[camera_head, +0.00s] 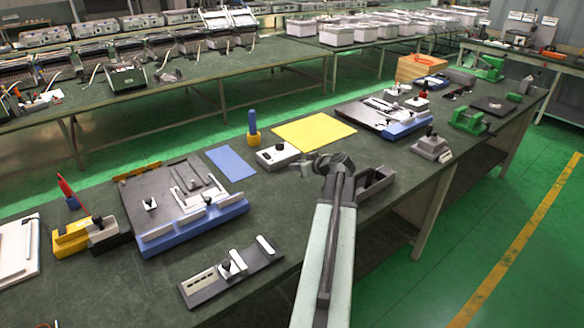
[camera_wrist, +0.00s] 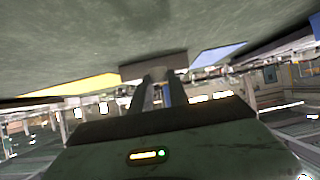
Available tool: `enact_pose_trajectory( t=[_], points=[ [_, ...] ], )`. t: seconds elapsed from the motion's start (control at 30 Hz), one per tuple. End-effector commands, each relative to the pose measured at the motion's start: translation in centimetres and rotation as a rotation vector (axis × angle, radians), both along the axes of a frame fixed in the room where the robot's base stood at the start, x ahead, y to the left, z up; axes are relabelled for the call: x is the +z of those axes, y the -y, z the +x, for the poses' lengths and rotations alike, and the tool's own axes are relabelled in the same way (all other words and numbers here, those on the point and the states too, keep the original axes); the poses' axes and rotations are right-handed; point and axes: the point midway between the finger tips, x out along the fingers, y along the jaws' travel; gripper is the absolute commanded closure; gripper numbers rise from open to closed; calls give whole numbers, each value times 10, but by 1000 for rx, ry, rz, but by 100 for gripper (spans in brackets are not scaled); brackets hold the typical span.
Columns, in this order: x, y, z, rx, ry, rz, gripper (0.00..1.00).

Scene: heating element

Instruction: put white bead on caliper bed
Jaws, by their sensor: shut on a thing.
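My gripper (camera_head: 328,162) is over the middle of the dark green bench, at the end of my arm. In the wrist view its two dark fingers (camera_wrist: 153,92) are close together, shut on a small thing. A pale patch shows between them, but I cannot make out whether it is the white bead. I see no loose white bead elsewhere. A long dark grey plate (camera_head: 254,272) with pale upright blocks and a black knob lies at the bench's near edge, left of my arm. It looks like the caliper bed.
A grey box with a black knob (camera_head: 278,155) stands left of my gripper, a dark open bin (camera_head: 377,184) right of it. A yellow mat (camera_head: 314,131) lies behind. A blue-edged fixture (camera_head: 193,229) fills the left. Bare bench lies between fixture and arm.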

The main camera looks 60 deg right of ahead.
Motion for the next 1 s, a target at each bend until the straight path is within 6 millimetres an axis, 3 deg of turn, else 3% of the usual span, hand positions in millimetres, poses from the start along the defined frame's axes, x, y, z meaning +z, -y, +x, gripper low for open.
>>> enact_pose_trajectory(
  t=[0.03,0.1,0.2,0.37,0.63,0.97,1.0],
  points=[
    [-3,18,3,-3,0,1,100],
    [-4,31,4,-4,0,1,100],
    [-4,39,5,-3,0,1,100],
    [-6,38,6,0,0,1,100],
    [-44,39,4,-4,0,0,100],
    [-43,36,9,4,0,1,100],
    [-43,36,9,4,0,1,76]
  ],
)
